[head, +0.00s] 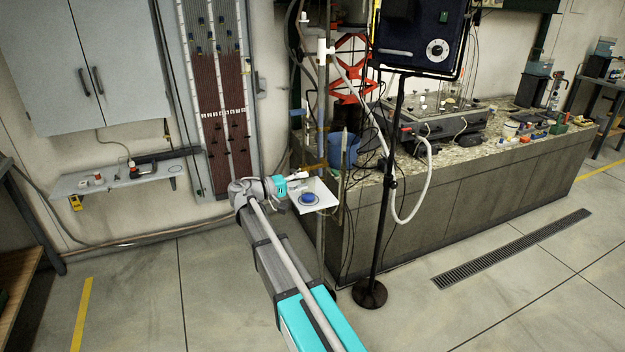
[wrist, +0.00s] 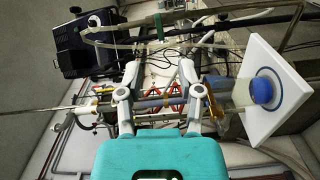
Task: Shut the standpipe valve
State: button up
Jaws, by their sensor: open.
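The standpipe (head: 322,90) is an upright pipe with a white fitting near its top, standing left of the bench in the head view. In the wrist view, which is turned sideways, a pipe (wrist: 155,105) runs across behind my fingers. I cannot clearly make out the valve handle in either view. My gripper (head: 298,177) is close to the lower part of the standpipe, just above a white plate (head: 328,194). In the wrist view my gripper (wrist: 159,68) is open, with nothing seen between its fingertips.
A dark box (head: 415,35) on a black stand (head: 391,185), a white hose (head: 428,180) and the stone-topped bench (head: 455,205) are to the right. Open floor lies left.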

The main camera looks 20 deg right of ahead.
jog(key=shift+a, duration=0.6)
jog(key=shift+s, duration=0.1)
jog(key=s+f+y+p, duration=0.4)
jog(key=s+f+y, duration=0.5)
jog(key=s, duration=0.4)
jog(key=s+a+f+n+y+p, duration=0.1)
jog(key=s+a+f+y+p, duration=0.1)
jog(key=s+a+y, duration=0.7)
jog(key=shift+s+a+f+g+p, duration=0.3)
jog(key=shift+s+a+p, duration=0.3)
jog(key=shift+s, duration=0.85)
dwell(0.9)
